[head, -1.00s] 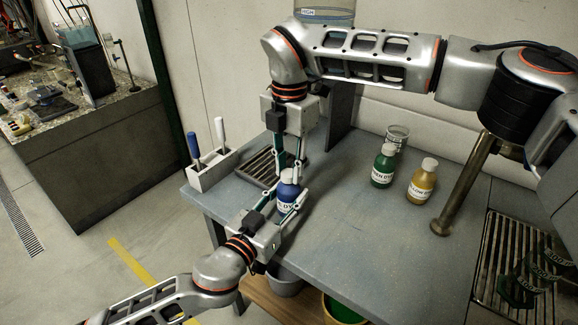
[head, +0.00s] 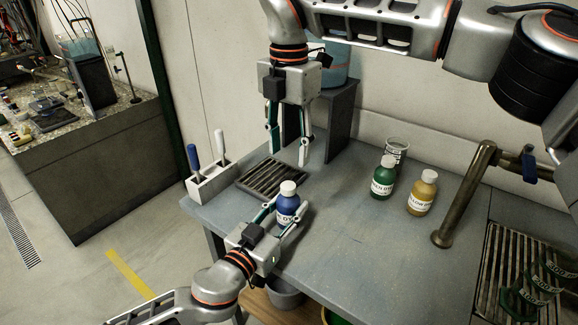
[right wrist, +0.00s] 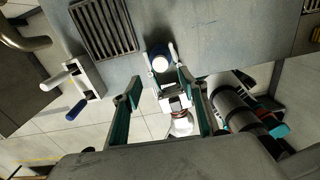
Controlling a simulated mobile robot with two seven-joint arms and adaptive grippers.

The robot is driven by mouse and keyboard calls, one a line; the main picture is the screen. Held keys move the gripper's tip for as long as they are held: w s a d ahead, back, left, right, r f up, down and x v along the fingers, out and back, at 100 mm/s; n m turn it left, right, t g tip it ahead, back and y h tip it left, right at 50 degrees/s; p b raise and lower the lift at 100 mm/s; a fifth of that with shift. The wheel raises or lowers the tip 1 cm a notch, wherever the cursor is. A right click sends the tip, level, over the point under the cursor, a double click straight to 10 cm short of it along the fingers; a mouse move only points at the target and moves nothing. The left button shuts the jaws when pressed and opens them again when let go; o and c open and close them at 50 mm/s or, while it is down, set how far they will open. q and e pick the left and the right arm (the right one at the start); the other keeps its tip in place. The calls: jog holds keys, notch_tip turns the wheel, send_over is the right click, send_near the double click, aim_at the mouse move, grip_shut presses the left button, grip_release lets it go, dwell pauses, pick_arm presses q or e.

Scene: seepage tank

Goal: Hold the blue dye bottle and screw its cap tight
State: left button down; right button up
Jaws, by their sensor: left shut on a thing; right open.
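The blue dye bottle (head: 287,207) stands upright near the front left edge of the table, with its white cap (head: 288,187) on top. The cap also shows from above in the right wrist view (right wrist: 160,63). My left gripper (head: 286,216) is shut on the bottle's body from the front, its fingers along both sides. My right gripper (head: 288,145) is above and behind the bottle, pointing down, open and empty, clear of the cap. How tight the cap sits cannot be seen.
A slotted drain (head: 272,178) and a tool holder (head: 208,181) lie at the left. A bent pipe (head: 465,195) rises at the right. The middle table is clear.

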notch_tip(320, 180, up, 4)
jog(key=shift+f, duration=0.25)
pick_arm(q)
jog(key=c, duration=1.3)
grip_release()
jog(key=shift+o, duration=0.2)
jog(key=v, duration=1.2)
